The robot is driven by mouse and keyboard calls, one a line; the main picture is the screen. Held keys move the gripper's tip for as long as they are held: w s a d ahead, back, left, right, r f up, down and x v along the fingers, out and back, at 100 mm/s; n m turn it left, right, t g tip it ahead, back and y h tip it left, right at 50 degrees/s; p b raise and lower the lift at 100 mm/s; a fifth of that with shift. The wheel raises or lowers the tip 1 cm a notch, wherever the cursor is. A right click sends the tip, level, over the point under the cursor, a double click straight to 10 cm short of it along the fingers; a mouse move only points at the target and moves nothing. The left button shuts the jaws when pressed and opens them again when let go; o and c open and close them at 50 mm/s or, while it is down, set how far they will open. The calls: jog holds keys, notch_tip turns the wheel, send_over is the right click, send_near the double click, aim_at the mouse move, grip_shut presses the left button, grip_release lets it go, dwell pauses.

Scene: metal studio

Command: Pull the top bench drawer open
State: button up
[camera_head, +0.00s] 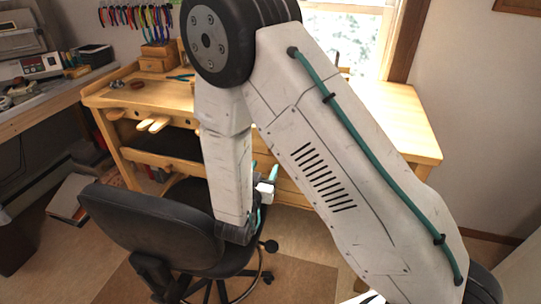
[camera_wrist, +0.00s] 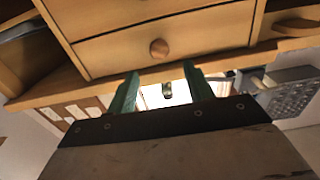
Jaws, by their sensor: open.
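The wooden bench (camera_head: 400,115) stands ahead, its drawer fronts largely hidden behind my arm in the head view. In the wrist view, a wooden drawer front (camera_wrist: 205,40) with one round knob (camera_wrist: 158,48) lies just past my fingertips. Part of another drawer front (camera_wrist: 100,12) shows at the picture's upper edge. I cannot tell for sure which of them is the top drawer. My gripper (camera_wrist: 165,76) has two green fingers spread apart, with nothing between them. The knob is beyond the fingertips, apart from them. The gripper (camera_head: 264,172) is partly hidden in the head view.
A black office chair (camera_head: 150,235) stands close on the left of my forearm. A side bench with equipment (camera_head: 40,65) is at the far left. A grey box-like object (camera_wrist: 290,95) shows at right.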

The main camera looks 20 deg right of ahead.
aim_at(272, 152)
jog(key=x, duration=0.7)
jog(key=shift+w+d, duration=0.15)
